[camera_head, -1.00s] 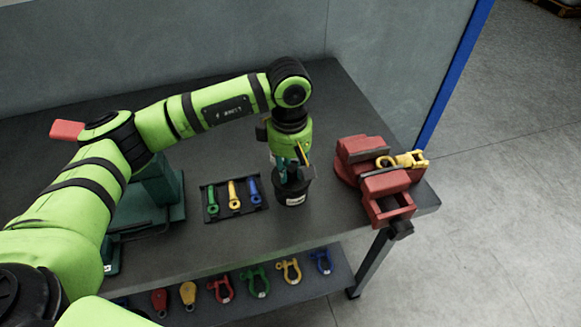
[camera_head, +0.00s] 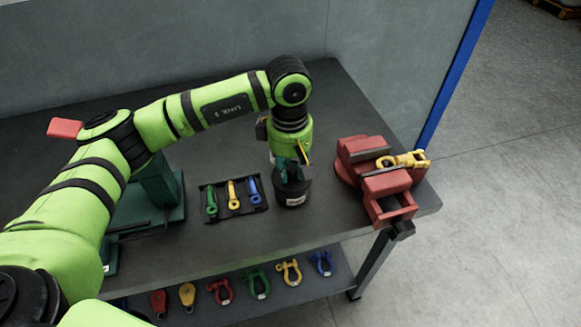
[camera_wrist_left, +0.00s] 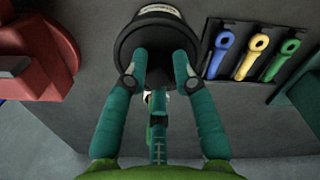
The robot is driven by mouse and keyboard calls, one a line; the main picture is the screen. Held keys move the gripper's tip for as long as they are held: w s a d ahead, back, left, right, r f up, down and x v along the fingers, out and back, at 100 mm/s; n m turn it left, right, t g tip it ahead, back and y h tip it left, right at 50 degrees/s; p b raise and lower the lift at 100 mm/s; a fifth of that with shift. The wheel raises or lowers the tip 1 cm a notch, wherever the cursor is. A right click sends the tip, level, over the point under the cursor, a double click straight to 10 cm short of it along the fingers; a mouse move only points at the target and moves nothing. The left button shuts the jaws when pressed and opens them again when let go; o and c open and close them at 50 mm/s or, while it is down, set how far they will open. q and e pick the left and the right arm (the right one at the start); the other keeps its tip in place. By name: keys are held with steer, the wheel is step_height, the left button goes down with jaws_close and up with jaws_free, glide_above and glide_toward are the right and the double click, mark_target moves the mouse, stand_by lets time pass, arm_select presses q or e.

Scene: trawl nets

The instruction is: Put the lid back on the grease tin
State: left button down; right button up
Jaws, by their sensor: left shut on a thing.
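The grease tin (camera_head: 296,198) is a dark round tin with a white label, standing on the bench to the right of the tool tray. It also shows at the top of the left wrist view (camera_wrist_left: 158,13). My left gripper (camera_head: 288,170) points down right over the tin. In the left wrist view its two green fingers (camera_wrist_left: 161,55) are close together at a dark round lid (camera_wrist_left: 157,38). The lid lies over the tin's mouth in that view; whether it is fully seated I cannot tell. The fingertips partly hide its middle. My right gripper is not in view.
A black tray (camera_head: 207,217) with green, yellow and blue tools lies left of the tin. A red vise (camera_head: 362,156) holding a yellow shackle (camera_head: 410,160) stands to the right. A green stand (camera_head: 160,190) is at the left. Several shackles lie on the lower shelf (camera_head: 335,283).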

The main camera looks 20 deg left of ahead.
arm_select(q)
steer(key=shift+f+b, duration=0.15)
steer(key=shift+b, duration=0.7)
stand_by(1.2)
stand_by(0.4)
steer(key=c, duration=0.9)
jaws_free()
steer(key=o, duration=0.5)
steer(key=shift+c, duration=0.2)
steer(key=shift+r+p, duration=1.55)
steer(key=shift+r, duration=1.95)
